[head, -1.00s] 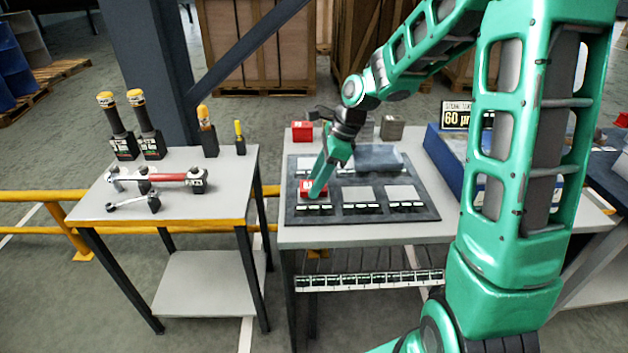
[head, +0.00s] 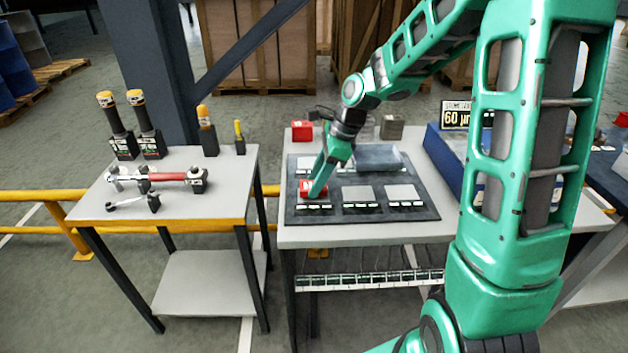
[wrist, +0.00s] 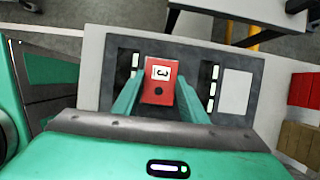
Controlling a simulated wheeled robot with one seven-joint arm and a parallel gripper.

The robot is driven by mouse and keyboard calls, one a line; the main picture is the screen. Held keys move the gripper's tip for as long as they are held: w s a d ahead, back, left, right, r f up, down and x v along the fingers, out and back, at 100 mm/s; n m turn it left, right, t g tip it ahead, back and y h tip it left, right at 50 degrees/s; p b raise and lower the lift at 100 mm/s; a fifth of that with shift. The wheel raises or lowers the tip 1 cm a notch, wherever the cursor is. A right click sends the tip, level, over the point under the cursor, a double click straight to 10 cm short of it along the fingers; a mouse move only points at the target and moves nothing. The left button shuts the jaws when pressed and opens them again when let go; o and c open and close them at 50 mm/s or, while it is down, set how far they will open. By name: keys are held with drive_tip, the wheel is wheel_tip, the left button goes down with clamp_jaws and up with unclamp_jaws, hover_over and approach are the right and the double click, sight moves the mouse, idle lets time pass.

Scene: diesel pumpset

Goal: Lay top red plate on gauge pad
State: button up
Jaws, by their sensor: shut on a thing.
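A red plate (head: 308,188) with a white label reading 3 is at the front left of the dark board. In the wrist view the red plate (wrist: 158,84) sits between the two green fingers. My gripper (head: 317,187) is shut on it and points down at the board. The plate is over or on the front-left place of the board; I cannot tell whether it touches. Pale square pads show on the board, one at front middle (head: 358,193) and one at front right (head: 401,192). I cannot tell which is the gauge pad. The surface under the plate is hidden.
A red block (head: 302,131) and a grey-brown block (head: 391,127) stand at the table's back. A blue-grey block (head: 378,157) lies on the board's rear. A blue case (head: 446,150) is to the right. The left table (head: 180,215) holds several tools.

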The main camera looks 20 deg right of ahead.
drive_tip(key=shift+f, duration=0.65)
drive_tip(key=o, duration=1.5)
drive_tip(key=v, duration=1)
drive_tip(key=shift+d+r, duration=0.1)
drive_tip(key=shift+r, duration=0.25)
drive_tip(key=shift+r, duration=3)
